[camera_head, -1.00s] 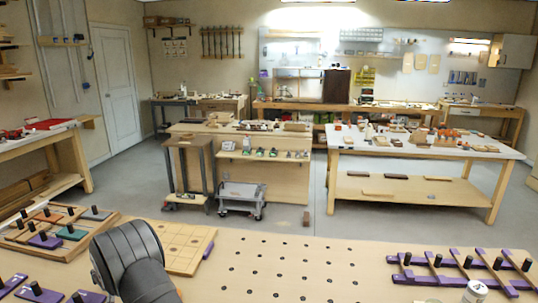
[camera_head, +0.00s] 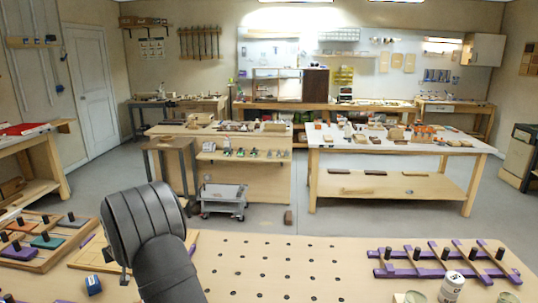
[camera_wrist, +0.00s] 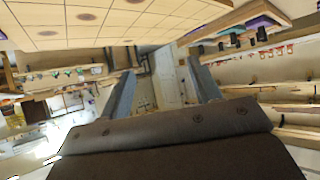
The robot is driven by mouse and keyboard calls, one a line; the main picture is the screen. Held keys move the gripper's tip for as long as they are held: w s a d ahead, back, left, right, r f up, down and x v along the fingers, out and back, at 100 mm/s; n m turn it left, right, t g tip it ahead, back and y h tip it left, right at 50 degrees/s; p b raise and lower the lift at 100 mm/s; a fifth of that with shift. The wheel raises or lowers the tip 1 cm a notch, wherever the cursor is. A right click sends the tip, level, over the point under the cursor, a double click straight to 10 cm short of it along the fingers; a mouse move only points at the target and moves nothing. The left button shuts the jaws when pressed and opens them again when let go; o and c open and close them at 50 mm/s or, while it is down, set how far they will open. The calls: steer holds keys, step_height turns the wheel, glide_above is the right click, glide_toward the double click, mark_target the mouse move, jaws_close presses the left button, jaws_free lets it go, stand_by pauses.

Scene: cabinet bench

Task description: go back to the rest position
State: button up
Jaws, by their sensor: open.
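My gripper (camera_wrist: 160,68) shows in the wrist view with its two grey fingers spread apart and nothing between them. The wrist view is tilted, with the pegboard tabletop (camera_wrist: 60,28) along its top and the room's floor and door beyond the fingers. In the head view, a thick dark link of my arm rises over the left part of the near bench (camera_head: 225,250). The fingers cannot be made out there.
A purple-and-wood rack (camera_head: 445,262) and a white can (camera_head: 451,287) stand at right. The perforated middle of the bench is clear.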

steer(key=w+d+m+t+h, duration=0.1)
steer(key=w+d+m+h, duration=0.1)
steer(key=d, duration=1.1)
steer(key=w+d+m+t+h, duration=0.1)
steer(key=w+d+m+h, duration=0.2)
steer(key=d, duration=1)
steer(key=w+d+m+h, duration=0.2)
steer(key=d+m, duration=0.1)
steer(key=d, duration=1.1)
steer(key=shift+w+r+m+t+h, duration=0.2)
steer(key=shift+r+m+t+h, duration=0.1)
steer(key=shift+r+t+h, duration=0.1)
steer(key=a+n+g+y, duration=0.1)
steer(key=a+n+y, duration=0.3)
steer(key=a, duration=1.7)
steer(key=shift+s+a+f+n, duration=0.3)
steer(key=shift+f, duration=0.05)
steer(key=shift+d, duration=0.1)
